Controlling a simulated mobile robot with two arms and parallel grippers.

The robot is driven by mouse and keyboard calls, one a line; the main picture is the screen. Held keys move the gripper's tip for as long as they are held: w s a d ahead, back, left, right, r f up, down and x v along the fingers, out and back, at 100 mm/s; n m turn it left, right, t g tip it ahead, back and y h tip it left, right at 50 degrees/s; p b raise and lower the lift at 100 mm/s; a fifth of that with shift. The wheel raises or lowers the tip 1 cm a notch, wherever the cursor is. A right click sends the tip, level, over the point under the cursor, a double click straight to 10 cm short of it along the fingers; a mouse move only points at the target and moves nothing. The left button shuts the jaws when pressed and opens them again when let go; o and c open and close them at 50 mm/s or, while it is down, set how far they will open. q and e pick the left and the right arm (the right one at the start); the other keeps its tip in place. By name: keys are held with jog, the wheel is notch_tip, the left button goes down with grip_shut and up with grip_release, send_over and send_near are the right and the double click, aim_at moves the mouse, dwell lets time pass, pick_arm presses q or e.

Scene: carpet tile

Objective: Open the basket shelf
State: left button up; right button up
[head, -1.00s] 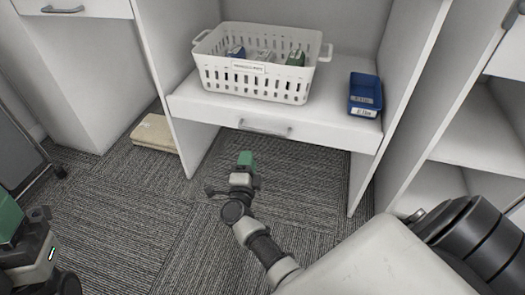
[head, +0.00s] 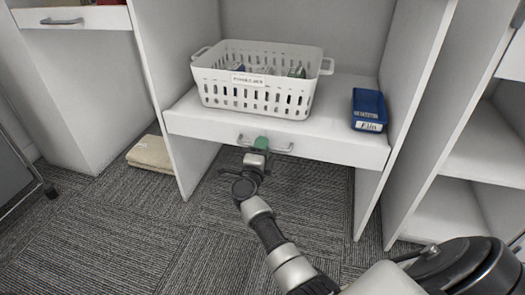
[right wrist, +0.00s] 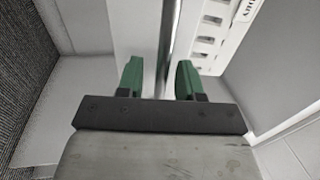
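The basket shelf (head: 330,146) is a white pull-out shelf with a grey metal bar handle (head: 284,150) on its front. A white perforated basket (head: 215,92) with a label stands on it. My right gripper (head: 261,142) is at the handle. In the right wrist view its two green fingertips (right wrist: 160,80) are apart, with the metal handle bar (right wrist: 168,45) running between them. Gaps show on both sides of the bar, nearer the right finger. The shelf looks closed in its white cabinet. My left gripper is not in view.
A small blue bin (head: 368,108) stands on the shelf right of the basket. Open white shelving (head: 485,150) stands at the right. A beige folded item (head: 150,153) lies on the carpet at the left. Carpet under the shelf is clear.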

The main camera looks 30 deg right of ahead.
jog(key=shift+w+d+r, duration=0.1)
jog(key=shift+w+d, duration=0.05)
jog(key=shift+d, duration=0.05)
grip_shut()
dwell(0.3)
